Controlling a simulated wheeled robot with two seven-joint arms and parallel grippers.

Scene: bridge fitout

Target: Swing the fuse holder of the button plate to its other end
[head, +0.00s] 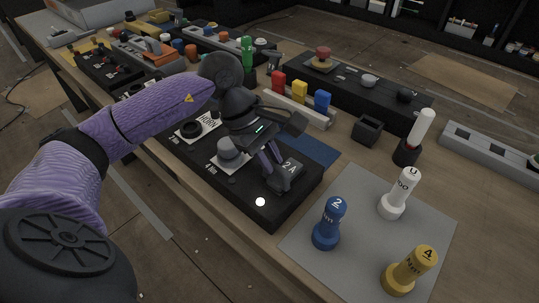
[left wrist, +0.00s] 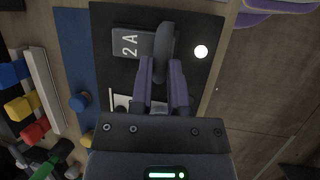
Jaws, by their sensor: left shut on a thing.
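The button plate (head: 237,189) is a long black panel near the bench's front edge. Its fuse holder (head: 291,174) is a grey block marked "2 A" at the plate's near right end. It also shows in the left wrist view (left wrist: 127,43), with a dark rounded grip (left wrist: 166,38) on its side. My left gripper (head: 274,178) reaches down from above, its two purple fingers (left wrist: 162,72) closed about that grip and partly hiding it. A round white lamp (head: 260,202) glows beside the fuse holder. My right gripper is out of view.
A grey knob (head: 229,149) and a black ring by the HORN label (head: 191,129) sit farther along the plate. A blue mat (head: 314,148) lies behind it. Blue (head: 328,224), white (head: 399,195) and yellow (head: 408,271) pegs stand on a grey mat (head: 330,268) to the right.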

